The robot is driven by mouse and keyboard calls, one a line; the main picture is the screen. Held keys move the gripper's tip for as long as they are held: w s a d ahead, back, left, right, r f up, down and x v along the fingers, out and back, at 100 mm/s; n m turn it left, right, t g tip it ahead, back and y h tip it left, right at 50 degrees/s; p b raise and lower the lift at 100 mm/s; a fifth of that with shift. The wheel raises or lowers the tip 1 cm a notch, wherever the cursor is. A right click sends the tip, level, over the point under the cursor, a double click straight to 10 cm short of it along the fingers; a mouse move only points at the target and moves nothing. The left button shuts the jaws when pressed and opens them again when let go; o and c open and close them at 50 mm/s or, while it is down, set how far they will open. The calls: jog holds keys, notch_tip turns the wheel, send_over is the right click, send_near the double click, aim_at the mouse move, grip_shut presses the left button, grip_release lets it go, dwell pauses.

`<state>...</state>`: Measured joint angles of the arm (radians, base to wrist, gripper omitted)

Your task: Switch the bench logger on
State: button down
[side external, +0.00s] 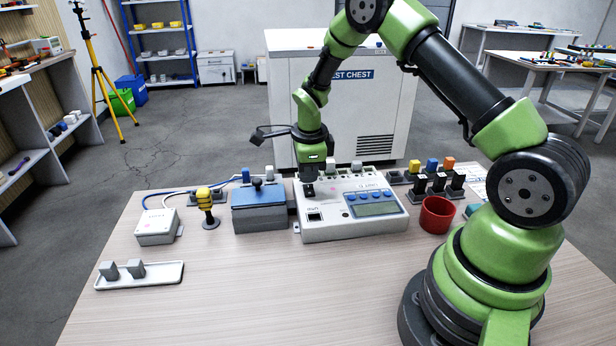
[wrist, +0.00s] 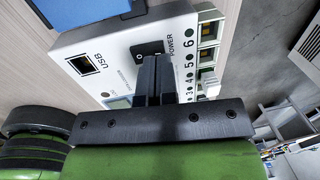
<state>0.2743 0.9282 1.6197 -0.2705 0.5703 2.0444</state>
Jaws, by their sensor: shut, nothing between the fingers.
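The bench logger (side external: 352,226) is a white box with a display (side external: 377,210) and blue buttons, standing on the wooden table. Its black POWER rocker switch (wrist: 146,47) shows in the wrist view, between the USB port (wrist: 83,65) and the row of numbered sockets. My gripper (side external: 309,192) is shut and empty, pointing down over the back left part of the logger. In the wrist view the closed fingertips (wrist: 154,62) are right at the switch and cover part of it. I cannot tell whether they touch it or which way the rocker is tipped.
A blue-topped box (side external: 259,208) stands close left of the logger, with a yellow-topped knob (side external: 207,208) and a white box (side external: 157,227) farther left. A red cup (side external: 436,214) stands at the right. A white tray (side external: 160,282) holds grey blocks. The front middle of the table is clear.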

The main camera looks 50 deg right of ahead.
jog(key=shift+w+d+f, duration=0.1)
jog(key=shift+f, duration=0.65)
jog(key=shift+f, duration=0.2)
jog(key=shift+s+a+r, duration=0.25)
jog(key=shift+s+a, duration=0.3)
notch_tip(320, 180, up, 14)
jog(key=s+a, duration=0.1)
dwell(0.5)
jog(key=shift+s, duration=0.1)
